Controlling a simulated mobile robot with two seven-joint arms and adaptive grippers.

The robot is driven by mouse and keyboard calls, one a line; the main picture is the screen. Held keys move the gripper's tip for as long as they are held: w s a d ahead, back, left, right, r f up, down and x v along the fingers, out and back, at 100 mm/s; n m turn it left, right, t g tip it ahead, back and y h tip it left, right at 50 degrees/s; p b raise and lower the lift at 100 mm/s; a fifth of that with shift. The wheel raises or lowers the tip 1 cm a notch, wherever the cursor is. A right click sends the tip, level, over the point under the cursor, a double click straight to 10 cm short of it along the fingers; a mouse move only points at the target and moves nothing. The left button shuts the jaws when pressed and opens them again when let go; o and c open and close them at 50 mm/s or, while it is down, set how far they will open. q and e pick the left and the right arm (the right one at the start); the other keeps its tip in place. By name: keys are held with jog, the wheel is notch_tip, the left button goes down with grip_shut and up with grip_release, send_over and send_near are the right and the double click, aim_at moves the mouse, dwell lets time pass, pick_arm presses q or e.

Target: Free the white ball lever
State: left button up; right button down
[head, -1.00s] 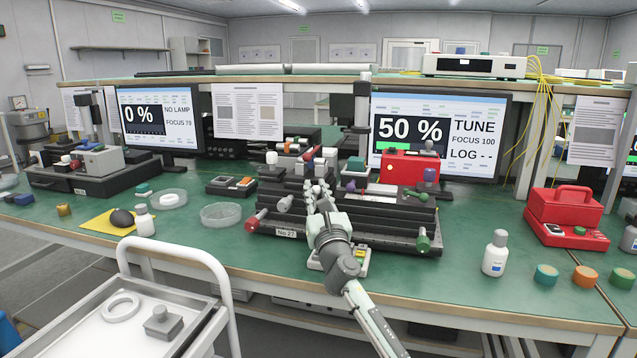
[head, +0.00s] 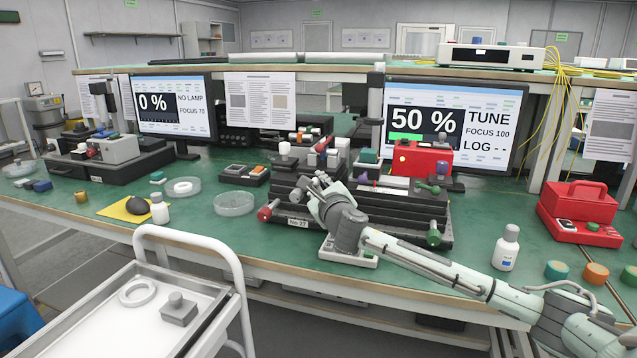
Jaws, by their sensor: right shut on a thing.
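The bench device marked No 27 (head: 385,215) stands in the middle of the bench. A white ball (head: 284,148), likely the lever's, rises upright at its back left. My right gripper (head: 312,188) is at the device's front left, below and right of that ball and apart from it. It is shut, apparently on the pale grey knob there, which the fingers mostly hide. A red knob (head: 265,214) is to its left and a green knob (head: 433,238) at the front right. My left gripper is out of view.
A white trolley (head: 150,238) stands at the front left. A glass dish (head: 234,203) is left of the device, and a white bottle (head: 506,247) is to the right. The right monitor (head: 455,125) reads 50 % TUNE, FOCUS 100.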

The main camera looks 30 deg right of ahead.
dwell(0.3)
jog(key=c, duration=1.4)
grip_release()
jog(key=shift+w, duration=0.1)
jog(key=shift+a, duration=0.1)
jog(key=v, duration=0.8)
